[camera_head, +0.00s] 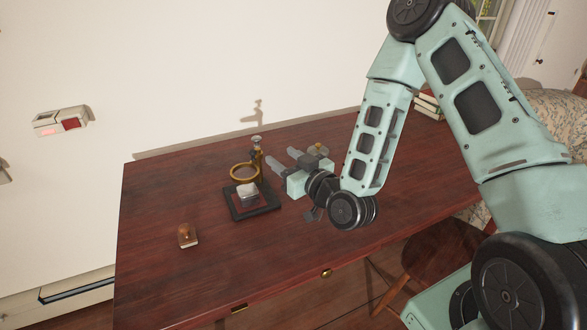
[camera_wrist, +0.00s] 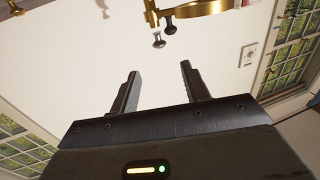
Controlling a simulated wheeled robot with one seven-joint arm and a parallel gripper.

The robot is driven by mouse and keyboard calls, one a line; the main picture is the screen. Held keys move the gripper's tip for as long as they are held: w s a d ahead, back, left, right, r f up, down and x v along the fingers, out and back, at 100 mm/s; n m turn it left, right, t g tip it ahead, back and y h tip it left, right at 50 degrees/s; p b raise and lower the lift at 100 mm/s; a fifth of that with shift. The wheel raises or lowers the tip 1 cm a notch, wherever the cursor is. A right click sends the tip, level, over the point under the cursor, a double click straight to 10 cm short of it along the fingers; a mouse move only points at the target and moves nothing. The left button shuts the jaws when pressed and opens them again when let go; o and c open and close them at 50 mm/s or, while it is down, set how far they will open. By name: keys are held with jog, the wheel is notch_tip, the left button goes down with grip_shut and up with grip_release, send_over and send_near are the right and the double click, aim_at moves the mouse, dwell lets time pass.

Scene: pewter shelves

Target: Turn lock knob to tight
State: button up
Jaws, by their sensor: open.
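A small stand with a square black base (camera_head: 240,213), a brass ring (camera_head: 232,172) and an upright post topped by a knob (camera_head: 256,140) stands on the desk. A pale grey block (camera_head: 248,192) sits on its base. My gripper (camera_head: 282,157) is just right of the post, open, with nothing seen between its fingers. In the wrist view my fingers (camera_wrist: 159,68) are apart, and the brass ring part (camera_wrist: 205,8) shows beyond them at the top edge. A small silver knob (camera_wrist: 158,40) hangs beside it, ahead of the gap and apart from the fingers. Which knob is the lock knob is unclear.
The dark red desk (camera_head: 190,280) is mostly clear at front and left. A small brown-topped object (camera_head: 187,236) lies at front left. Books (camera_head: 428,103) lie at the far right, and a wooden chair (camera_head: 440,258) stands at the right.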

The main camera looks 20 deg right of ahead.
jog(key=shift+p+v, duration=1.15)
jog(key=shift+v, duration=0.4)
jog(key=s+a+r+n+g+y+p, duration=0.15)
jog(key=s+a+n+g, duration=0.4)
jog(key=a+g, duration=0.55)
jog(key=s+r+g+h, duration=0.2)
jog(key=s+r+g, duration=0.1)
jog(key=s, duration=0.7)
jog(key=s+d+r+g+h+p, duration=0.1)
jog(key=s+r+g+h, duration=0.2)
jog(key=s+r, duration=0.3)
jog(key=s, duration=0.5)
jog(key=shift+s+r+m, duration=0.3)
jog(key=shift+m, duration=0.05)
